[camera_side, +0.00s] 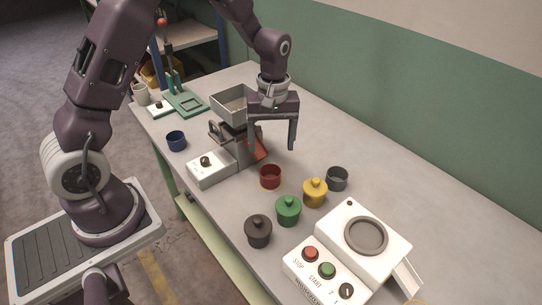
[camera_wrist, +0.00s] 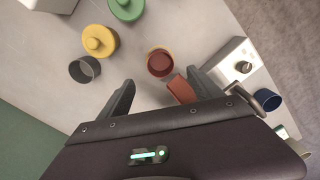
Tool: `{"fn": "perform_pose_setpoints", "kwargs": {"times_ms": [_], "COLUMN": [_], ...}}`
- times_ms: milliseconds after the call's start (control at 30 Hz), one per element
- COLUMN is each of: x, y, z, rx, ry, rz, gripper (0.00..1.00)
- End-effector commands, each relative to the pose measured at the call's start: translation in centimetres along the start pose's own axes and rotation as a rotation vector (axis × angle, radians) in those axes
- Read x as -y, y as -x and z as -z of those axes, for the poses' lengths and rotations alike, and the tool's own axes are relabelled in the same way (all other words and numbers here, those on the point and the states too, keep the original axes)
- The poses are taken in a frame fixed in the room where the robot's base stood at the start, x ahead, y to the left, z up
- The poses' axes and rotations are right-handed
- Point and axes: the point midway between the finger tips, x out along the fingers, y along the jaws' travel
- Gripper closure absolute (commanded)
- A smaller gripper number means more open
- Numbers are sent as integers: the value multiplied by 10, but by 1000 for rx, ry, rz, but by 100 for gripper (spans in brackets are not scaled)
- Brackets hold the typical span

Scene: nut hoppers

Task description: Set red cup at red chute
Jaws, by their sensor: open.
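The red cup (camera_side: 270,177) stands upright on the table, just in front of the red chute (camera_side: 259,148) and apart from it as far as I can see. In the wrist view the red cup (camera_wrist: 160,63) shows its open top, and the red chute (camera_wrist: 181,90) lies below and to the right of it. My gripper (camera_side: 272,148) is open and empty, fingers pointing down, above the table behind the cup. In the wrist view my gripper (camera_wrist: 160,95) has its fingers spread, with the chute's end near the right finger. Part of the chute is hidden by a finger in the side view.
A white dial box (camera_side: 211,167), a grey bin (camera_side: 232,104) and a blue cup (camera_side: 176,141) are near the chute. Green (camera_side: 288,210), yellow (camera_side: 315,192) and black (camera_side: 258,231) lidded pots, a dark grey cup (camera_side: 337,178) and a button machine (camera_side: 345,245) stand nearer. The table's right side is clear.

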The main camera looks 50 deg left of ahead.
Motion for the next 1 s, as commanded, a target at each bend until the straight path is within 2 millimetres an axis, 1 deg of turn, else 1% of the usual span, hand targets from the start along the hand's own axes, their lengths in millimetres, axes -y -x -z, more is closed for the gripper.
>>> {"fn": "perform_pose_setpoints", "kwargs": {"times_ms": [33, 200, 267, 367, 400, 433, 467, 500, 567, 600, 700, 800, 900, 1000], "x": [0, 0, 1, 11, 20, 28, 38, 52, 76, 93, 131, 157, 169, 172], "y": [4, 10, 22, 71, 96, 114, 131, 151, 176, 187, 201, 202, 199, 198], "z": [0, -1, -4, -21, -32, -43, -54, -68, -92, -108, -140, -160, -169, -171], "rx": [-1, -1, -9, -45, -68, -89, -111, -145, -202, -241, -341, -415, -452, -461], "ry": [0, -4, -28, -140, -207, -265, -323, -402, -522, -601, -773, -889, -947, -964], "rz": [-1, -2, -18, -77, -107, -130, -150, -177, -212, -229, -255, -262, -261, -260], "gripper": [25, 25, 25, 25, 25, 25, 25, 25, 25, 25, 25, 25, 25, 25]}}
